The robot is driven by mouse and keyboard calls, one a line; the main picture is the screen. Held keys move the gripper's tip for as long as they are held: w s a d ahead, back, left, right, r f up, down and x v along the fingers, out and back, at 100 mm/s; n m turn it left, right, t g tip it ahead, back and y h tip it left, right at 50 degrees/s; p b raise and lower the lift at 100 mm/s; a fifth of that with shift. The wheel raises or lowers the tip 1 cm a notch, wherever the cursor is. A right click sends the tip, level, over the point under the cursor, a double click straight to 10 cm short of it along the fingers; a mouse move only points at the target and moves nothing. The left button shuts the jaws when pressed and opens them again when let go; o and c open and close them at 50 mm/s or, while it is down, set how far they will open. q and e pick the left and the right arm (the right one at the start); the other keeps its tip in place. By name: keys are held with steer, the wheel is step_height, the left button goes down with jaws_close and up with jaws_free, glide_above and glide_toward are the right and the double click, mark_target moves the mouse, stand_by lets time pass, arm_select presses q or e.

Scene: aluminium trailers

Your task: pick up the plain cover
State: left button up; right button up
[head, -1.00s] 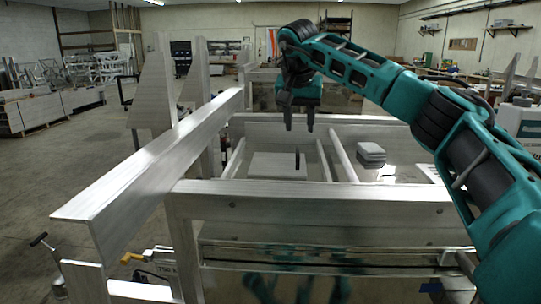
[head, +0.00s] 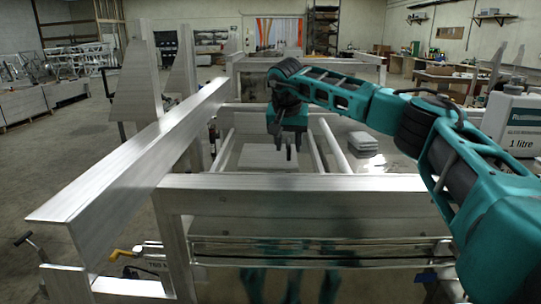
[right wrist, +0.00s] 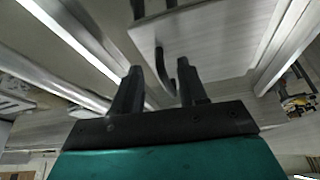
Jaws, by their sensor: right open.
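The plain cover (head: 266,156) looks like a pale flat plate. My right gripper (head: 287,147) hangs fingers down over the cover, close to the handle. In the right wrist view, the gripper (right wrist: 159,72) has its two black fingers apart, with the dark curved handle (right wrist: 161,68) showing between them. The pale cover (right wrist: 215,38) fills the upper middle there. I cannot tell whether the fingers touch anything. My left gripper is out of view.
A stack of grey plates (head: 362,143) lies right of the cover. A long aluminium beam (head: 130,160) runs along the left, and a near crossbeam (head: 320,184) stands in front. A white container (head: 512,122) marked 1 litre is at the right.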

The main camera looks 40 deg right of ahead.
steer(key=shift+x, duration=1.2)
